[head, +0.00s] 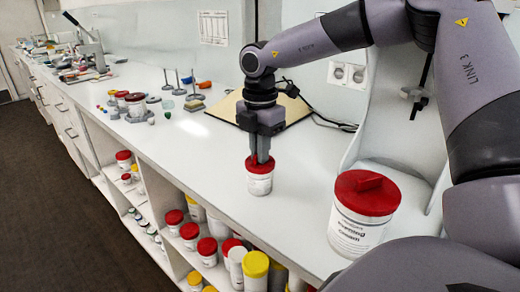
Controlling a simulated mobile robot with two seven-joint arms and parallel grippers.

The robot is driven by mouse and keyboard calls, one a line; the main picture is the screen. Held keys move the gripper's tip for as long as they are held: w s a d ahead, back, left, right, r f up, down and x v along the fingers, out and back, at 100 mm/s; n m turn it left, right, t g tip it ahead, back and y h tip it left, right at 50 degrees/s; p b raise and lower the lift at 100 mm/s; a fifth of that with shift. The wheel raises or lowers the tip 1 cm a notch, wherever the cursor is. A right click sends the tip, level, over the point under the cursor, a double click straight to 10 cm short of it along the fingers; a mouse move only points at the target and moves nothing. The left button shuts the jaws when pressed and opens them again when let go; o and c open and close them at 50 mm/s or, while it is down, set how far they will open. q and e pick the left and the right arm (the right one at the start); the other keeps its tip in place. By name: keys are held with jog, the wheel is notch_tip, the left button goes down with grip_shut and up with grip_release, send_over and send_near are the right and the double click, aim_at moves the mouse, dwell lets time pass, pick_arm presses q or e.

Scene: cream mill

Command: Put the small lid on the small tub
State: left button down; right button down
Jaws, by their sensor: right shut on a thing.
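The small tub (260,183) is white with a printed label and stands upright on the white counter. The small lid (251,164) is red with a raised grip on top and sits at the tub's mouth. I cannot tell whether it is fully seated. My right gripper (260,158) points straight down from above and is shut on the lid's grip. The fingers hide part of the lid. My left gripper is not in view.
A large tub (354,230) with a red lid (367,193) stands at the counter's front right. A tan board (222,110) lies behind the gripper. Small stands and jars (135,106) are further left. Shelves below hold several tubs. The counter left of the small tub is clear.

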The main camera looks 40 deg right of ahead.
jog(key=shift+f+b, duration=0.15)
jog(key=shift+b, duration=0.3)
dwell(0.6)
jog(key=c, duration=0.7)
grip_release()
jog(key=shift+r+p, duration=1.2)
jog(key=shift+r, duration=1.1)
grip_shut()
